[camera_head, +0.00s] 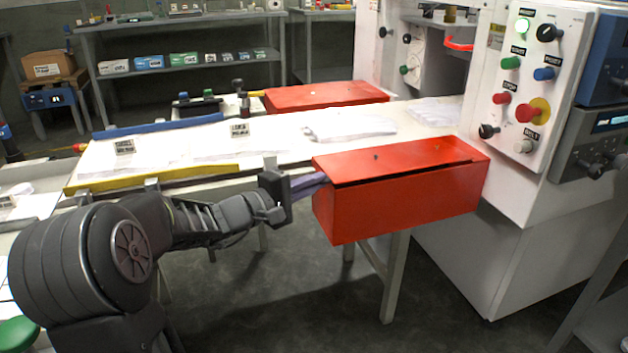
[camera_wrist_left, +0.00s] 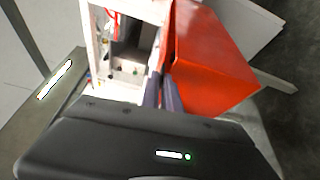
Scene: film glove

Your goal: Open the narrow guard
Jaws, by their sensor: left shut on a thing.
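A long red box-shaped guard (camera_head: 400,203) stands at the near edge of the conveyor table, beside the white machine. A dark gap shows under the front edge of its top. My left gripper (camera_head: 318,181) is at the guard's left end, its fingers shut on the edge of it. The exact contact is hard to see. In the left wrist view, the fingers (camera_wrist_left: 165,95) lie against the left side of the red guard (camera_wrist_left: 210,62). A second red guard (camera_head: 325,96) lies across the table at the far side. I cannot tell from looks which is called narrow. My right gripper is out of view.
The white machine (camera_head: 540,200) has a button panel (camera_head: 528,85) to the right. The conveyor table (camera_head: 270,150) carries clear film and small label signs, with a yellow rail (camera_head: 150,178) along its near side. A table leg (camera_head: 395,280) stands below the guard; the floor in front is clear.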

